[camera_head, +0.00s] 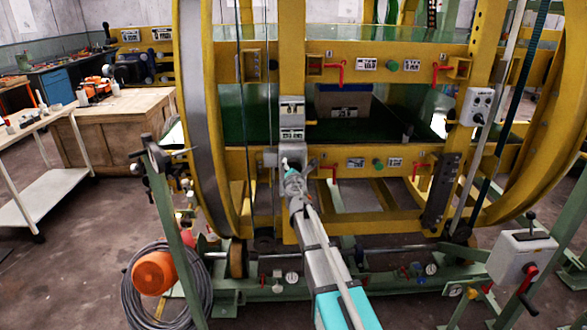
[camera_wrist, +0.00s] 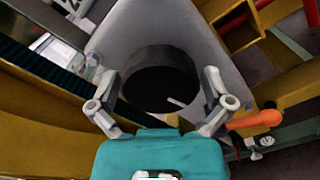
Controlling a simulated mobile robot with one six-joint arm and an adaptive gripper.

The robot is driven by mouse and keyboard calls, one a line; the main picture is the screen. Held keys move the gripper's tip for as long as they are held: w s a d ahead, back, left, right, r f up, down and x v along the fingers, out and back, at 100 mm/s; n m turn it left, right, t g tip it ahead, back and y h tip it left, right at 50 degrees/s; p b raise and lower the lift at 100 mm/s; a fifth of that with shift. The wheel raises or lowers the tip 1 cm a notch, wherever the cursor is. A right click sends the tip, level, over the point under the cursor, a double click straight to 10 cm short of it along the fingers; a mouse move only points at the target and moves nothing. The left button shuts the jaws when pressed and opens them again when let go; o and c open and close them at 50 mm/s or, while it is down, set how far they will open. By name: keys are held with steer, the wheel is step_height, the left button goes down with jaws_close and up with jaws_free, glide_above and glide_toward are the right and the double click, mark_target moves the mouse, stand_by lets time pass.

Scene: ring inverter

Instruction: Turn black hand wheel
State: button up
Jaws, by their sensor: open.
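A dark round cylindrical part (camera_wrist: 160,82), which looks like the black hand wheel, is in the middle of the wrist view against a grey plate (camera_wrist: 150,28). My gripper (camera_wrist: 160,90) is open, with one finger on each side of this dark part. I cannot tell whether the fingers touch it. In the head view my gripper (camera_head: 287,165) is up against the yellow frame, just below a small grey labelled box (camera_head: 292,115). My arm and gripper hide the dark part there.
The yellow ring frame (camera_head: 210,130) surrounds the work area. Red handles (camera_head: 336,70) stick out from its crossbars. An orange handle (camera_wrist: 254,120) is close to the right finger in the wrist view. A grey control box (camera_head: 522,252) stands at the right, and a hose coil (camera_head: 140,300) lies at the left.

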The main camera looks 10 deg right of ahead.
steer(key=shift+c, duration=0.3)
steer(key=c, duration=0.8)
steer(key=shift+m, duration=0.4)
steer(key=m, duration=1)
steer(key=shift+m, duration=0.3)
